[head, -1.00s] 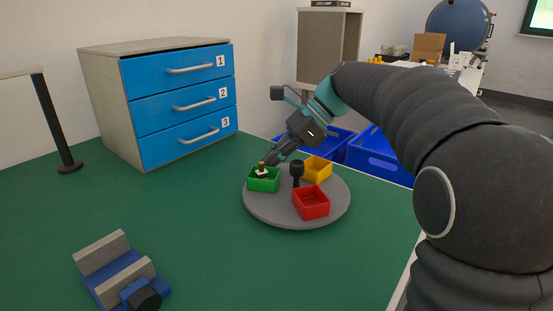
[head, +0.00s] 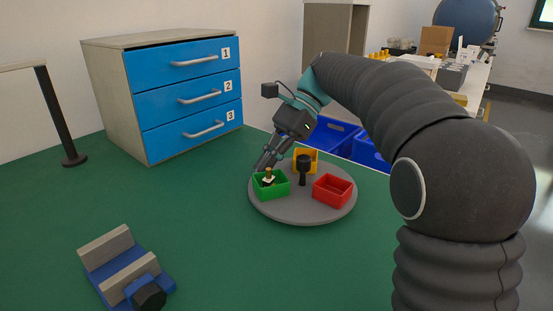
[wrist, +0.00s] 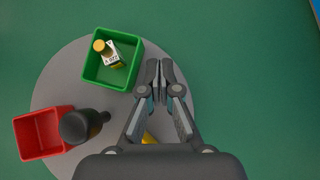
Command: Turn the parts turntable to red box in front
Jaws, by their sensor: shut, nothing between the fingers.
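The grey round parts turntable (head: 303,212) stands on the green table with a black knob (head: 304,166) at its middle. The green box (head: 274,192) is at its front left and holds a small bulb-like part (head: 268,177). The red box (head: 332,192) is at the front right, empty. The yellow box (head: 306,160) is at the back, mostly hidden by my gripper in the wrist view. My gripper (head: 260,166) is shut and empty at the turntable's left rim. In the wrist view its fingertips (wrist: 159,68) are right beside the green box (wrist: 111,62); contact is unclear.
A cabinet with blue drawers (head: 185,90) stands at the back left. A blue-and-grey fixture (head: 125,265) is at the front left, and a black post (head: 60,118) at the far left. Blue bins (head: 335,138) are behind the table. The table before the turntable is clear.

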